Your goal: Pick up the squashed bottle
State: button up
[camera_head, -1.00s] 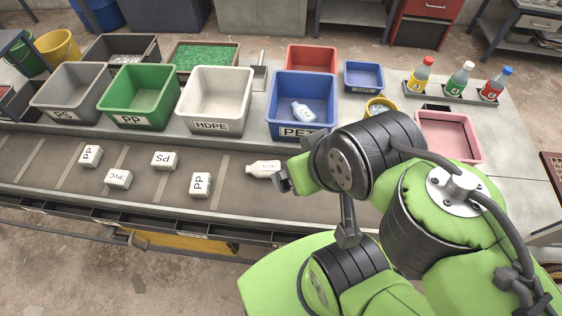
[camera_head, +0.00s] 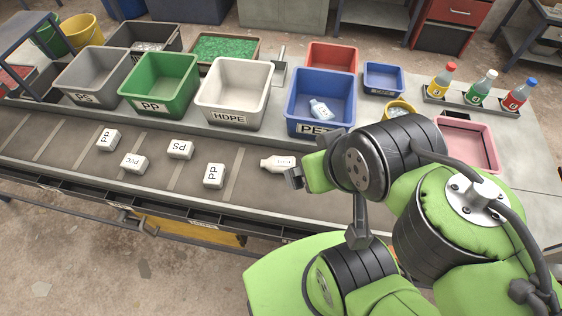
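A white bottle (camera_head: 275,164) lies on its side on the grey conveyor belt, in front of the blue PET bin, with its neck to the left. I cannot make out clearly whether it is squashed. A clear, bluish bottle (camera_head: 320,110) lies inside the blue PET bin (camera_head: 322,91). My gripper (camera_head: 294,178) is low over the belt at the right end of the white bottle. My own arm hides most of its far side, so I cannot tell whether its fingers are open or touch the bottle.
Several labelled white blocks (camera_head: 214,175) lie on the belt to the left. Behind the belt stand the white HDPE bin (camera_head: 236,90), green PP bin (camera_head: 160,85) and grey PS bin (camera_head: 94,78). A pink tray (camera_head: 470,147) and three coloured bottles (camera_head: 482,88) are at the right.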

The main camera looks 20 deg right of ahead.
aim_at(275, 164)
jog(key=i+j+u, duration=0.1)
jog(key=j+u, duration=0.15)
jog(key=j, duration=0.2)
jog(key=i+j+u, duration=0.25)
jog(key=j, duration=0.15)
jog(key=i+j+u, duration=0.1)
jog(key=j+u, duration=0.15)
jog(key=j, duration=0.15)
jog(key=i+j+u, duration=0.25)
jog(key=j, duration=0.15)
jog(key=k, duration=0.05)
